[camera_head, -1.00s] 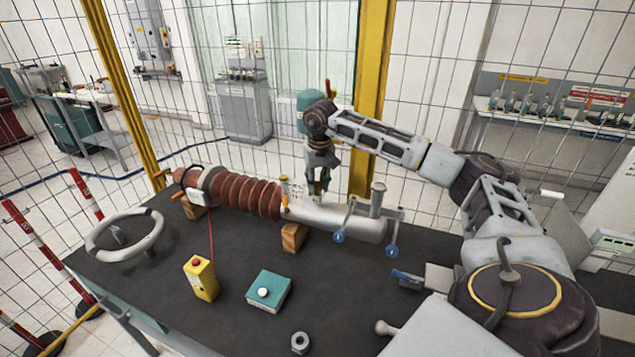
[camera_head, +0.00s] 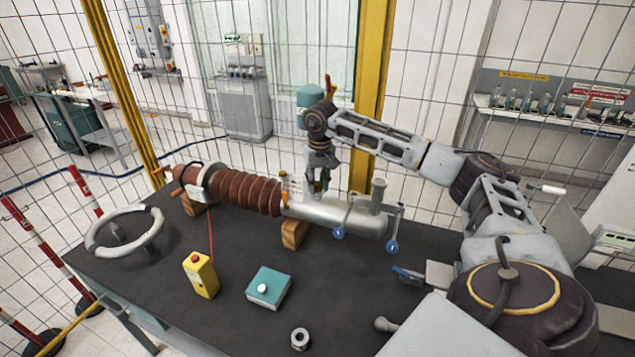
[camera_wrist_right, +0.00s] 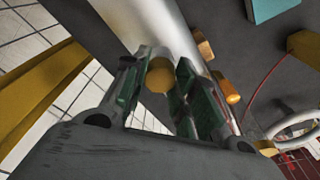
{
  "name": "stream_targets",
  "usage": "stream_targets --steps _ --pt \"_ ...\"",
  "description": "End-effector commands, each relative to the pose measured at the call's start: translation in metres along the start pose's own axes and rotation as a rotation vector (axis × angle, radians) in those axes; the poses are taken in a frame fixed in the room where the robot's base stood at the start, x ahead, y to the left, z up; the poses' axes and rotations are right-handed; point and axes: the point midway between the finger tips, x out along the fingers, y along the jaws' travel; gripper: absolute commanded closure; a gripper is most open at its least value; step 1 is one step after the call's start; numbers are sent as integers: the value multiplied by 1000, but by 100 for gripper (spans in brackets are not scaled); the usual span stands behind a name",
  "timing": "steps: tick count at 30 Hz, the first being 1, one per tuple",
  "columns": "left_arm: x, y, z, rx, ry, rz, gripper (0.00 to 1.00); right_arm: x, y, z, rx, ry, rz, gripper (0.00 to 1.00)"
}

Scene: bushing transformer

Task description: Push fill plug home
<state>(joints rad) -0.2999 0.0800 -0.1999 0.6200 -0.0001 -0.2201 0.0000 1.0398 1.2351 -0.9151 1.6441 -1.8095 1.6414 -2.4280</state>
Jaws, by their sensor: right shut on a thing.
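The bushing lies across the bench, with ribbed brown sheds (camera_head: 245,192) on the left and a grey metal tube (camera_head: 335,214) on the right. My right gripper (camera_head: 318,188) points down at the top of the tube, near its left end. In the right wrist view, its green-padded fingers (camera_wrist_right: 165,88) are on either side of a round yellow-orange knob (camera_wrist_right: 160,75), which I take to be the fill plug, and are shut on it. The knob is close against the tube. Its seat is hidden, so I cannot tell how deep it sits. My left gripper is not in view.
Wooden blocks (camera_head: 294,234) support the bushing. Blue-tagged hooks (camera_head: 338,232) hang at the tube's right. The front middle is mostly clear.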

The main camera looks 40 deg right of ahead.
Motion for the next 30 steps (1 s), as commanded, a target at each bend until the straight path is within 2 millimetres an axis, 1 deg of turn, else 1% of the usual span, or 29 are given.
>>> stream_targets --steps 6,7,12,23,26,30 --pt "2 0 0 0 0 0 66 4 0 0 0 0 0 97" --pt "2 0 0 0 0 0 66 4 0 0 0 0 0 70" --pt "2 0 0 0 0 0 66 3 0 0 0 0 0 48" --pt "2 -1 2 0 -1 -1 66 3 0 0 0 0 0 47" --pt "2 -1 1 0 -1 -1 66 0 0 0 0 0 0 47" --pt "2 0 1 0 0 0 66 -9 0 0 0 1 -1 47"
